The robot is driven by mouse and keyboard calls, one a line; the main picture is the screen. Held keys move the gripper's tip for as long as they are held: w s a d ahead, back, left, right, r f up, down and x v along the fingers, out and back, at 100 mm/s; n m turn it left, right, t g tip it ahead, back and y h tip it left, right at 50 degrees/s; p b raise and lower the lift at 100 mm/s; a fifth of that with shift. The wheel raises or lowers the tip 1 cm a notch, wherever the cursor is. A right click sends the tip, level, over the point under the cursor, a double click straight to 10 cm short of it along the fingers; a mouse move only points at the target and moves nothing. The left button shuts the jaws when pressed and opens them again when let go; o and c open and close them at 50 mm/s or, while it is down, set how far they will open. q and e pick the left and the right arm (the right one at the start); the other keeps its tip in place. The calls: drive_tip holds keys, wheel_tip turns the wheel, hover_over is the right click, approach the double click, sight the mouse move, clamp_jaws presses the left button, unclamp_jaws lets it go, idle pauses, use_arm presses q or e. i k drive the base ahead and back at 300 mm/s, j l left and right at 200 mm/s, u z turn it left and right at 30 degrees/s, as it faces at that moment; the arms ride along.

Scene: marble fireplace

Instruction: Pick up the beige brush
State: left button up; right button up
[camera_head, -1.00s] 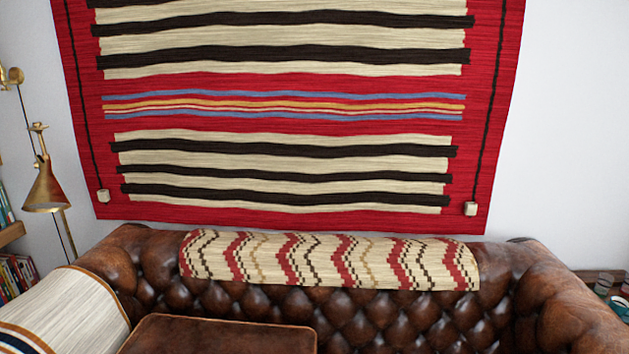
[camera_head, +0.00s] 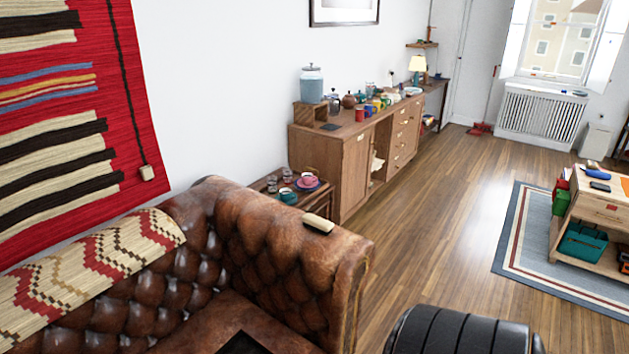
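A small beige brush (camera_head: 319,222) with a dark underside lies on top of the right arm of the brown leather sofa (camera_head: 285,246). Neither of my grippers shows in the head view, so nothing is seen touching the brush.
A side table (camera_head: 268,186) with cups stands behind the armrest, and a wooden sideboard (camera_head: 355,170) runs along the wall. A black padded seat (camera_head: 460,335) is at the bottom right. Open wooden floor (camera_head: 430,230) lies between the sofa and the rug (camera_head: 505,262).

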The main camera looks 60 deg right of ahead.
sight(324, 227)
drive_tip(key=z, duration=1.8)
